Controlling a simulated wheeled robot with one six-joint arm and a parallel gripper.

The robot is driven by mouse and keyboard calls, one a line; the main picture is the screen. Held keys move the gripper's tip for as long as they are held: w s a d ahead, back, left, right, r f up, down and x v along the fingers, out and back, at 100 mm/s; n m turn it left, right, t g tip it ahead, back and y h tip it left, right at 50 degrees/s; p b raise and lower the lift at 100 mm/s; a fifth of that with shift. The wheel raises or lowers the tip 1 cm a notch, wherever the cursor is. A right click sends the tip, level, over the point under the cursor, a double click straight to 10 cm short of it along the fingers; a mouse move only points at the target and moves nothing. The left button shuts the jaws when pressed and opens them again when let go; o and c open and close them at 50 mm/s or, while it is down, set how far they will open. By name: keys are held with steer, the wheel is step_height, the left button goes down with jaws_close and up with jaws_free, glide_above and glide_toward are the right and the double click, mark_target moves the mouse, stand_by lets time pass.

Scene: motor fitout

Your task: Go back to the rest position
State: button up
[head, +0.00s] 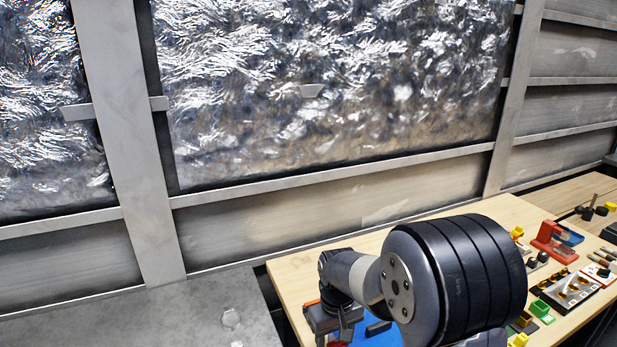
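My gripper (336,326) is at the bottom middle of the head view, at the end of my folded arm. It points down over the left part of the wooden workbench (300,272). A blue surface (378,338) lies just right of it, with a dark small piece (377,327) there. The fingertips are small and partly cut off by the lower edge, so I cannot tell whether they are open or shut, or whether they hold anything.
Right of my arm, the bench carries a red fixture (556,243), a panel with metal parts (570,290), a green block (540,308) and several small parts. A grey surface (190,318) lies at left. A metal-framed wall with foil-like panels (330,80) stands behind.

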steer(key=shift+n, duration=0.4)
stand_by(0.3)
